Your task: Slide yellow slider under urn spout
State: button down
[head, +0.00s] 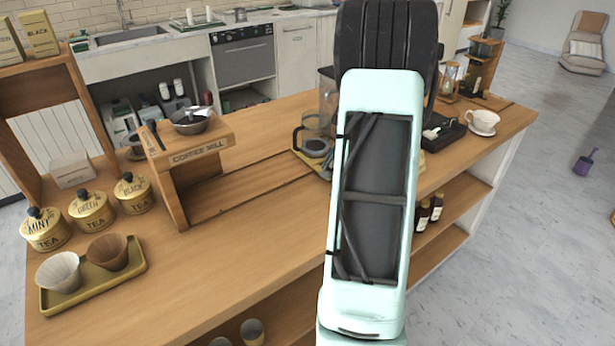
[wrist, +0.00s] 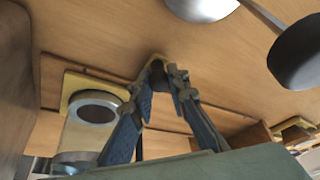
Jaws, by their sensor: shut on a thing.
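In the head view, a yellow base (head: 303,163) with a glass jug (head: 312,147) shows just left of my arm. A tall dark translucent vessel (head: 327,95) stands behind it, partly hidden; I cannot tell if it is the urn. My gripper is hidden there.
A groove (head: 250,200) runs along the counter towards the jug. Tea tins (head: 92,211) and a tray (head: 125,280) are far left. A white cup (head: 483,121) stands right.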

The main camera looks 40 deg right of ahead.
jog(key=shift+d, duration=1.95)
jog(key=c, duration=1.8)
grip_release()
jog(key=shift+c, duration=0.2)
jog(key=shift+r, duration=0.1)
jog(key=v, duration=1.2)
